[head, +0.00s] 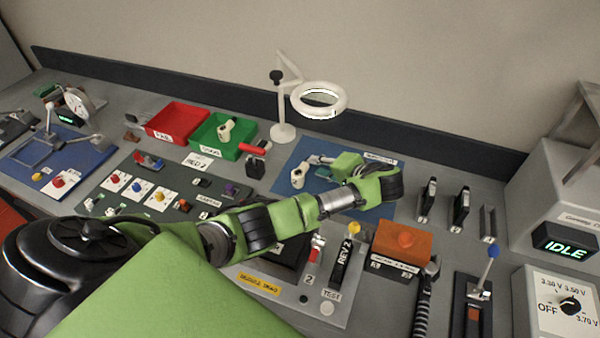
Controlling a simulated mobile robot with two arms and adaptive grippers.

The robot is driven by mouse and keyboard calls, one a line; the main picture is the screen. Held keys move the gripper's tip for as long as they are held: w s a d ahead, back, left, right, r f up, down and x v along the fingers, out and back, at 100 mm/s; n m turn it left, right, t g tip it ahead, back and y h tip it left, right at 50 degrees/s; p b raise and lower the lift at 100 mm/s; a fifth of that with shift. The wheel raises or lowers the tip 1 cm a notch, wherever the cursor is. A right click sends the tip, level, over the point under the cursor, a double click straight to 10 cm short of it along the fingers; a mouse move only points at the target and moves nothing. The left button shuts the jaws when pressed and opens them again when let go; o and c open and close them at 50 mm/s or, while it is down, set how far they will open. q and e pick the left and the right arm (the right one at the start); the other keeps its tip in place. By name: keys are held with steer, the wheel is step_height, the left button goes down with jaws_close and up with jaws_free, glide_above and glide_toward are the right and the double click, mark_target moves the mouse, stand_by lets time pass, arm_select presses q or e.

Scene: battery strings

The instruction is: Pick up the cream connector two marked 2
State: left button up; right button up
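A cream connector (297,179) is at the left edge of the blue mat (288,158); its marking is too small to read. My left arm reaches over the bench from the left, and its gripper (309,163) points left, with its tips at the upper right of this connector. Whether the fingers touch or grip it cannot be told. Another cream piece (226,130) is in the green bin (207,136); no number is readable on it. My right gripper is not in view.
A red bin (177,117) stands left of the green one. A white ring lamp (318,112) stands behind the mat. A dark green board (122,178) holds cards with coloured knobs. An orange block (402,242), black holders (459,212) and a lever unit (472,303) crowd the right.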

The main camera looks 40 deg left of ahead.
arm_select(q)
steer(key=shift+w+a+f+p, duration=0.2)
steer(key=shift+a+p, duration=0.15)
steer(key=shift+a, duration=0.15)
steer(key=p+x, duration=0.1)
steer(key=x, duration=0.2)
steer(key=shift+a+f, duration=0.1)
steer(key=shift+a, duration=0.15)
steer(key=shift+w+a+f, duration=0.1)
steer(key=shift+a+f, duration=0.25)
steer(key=shift+d, duration=0.1)
jaws_close()
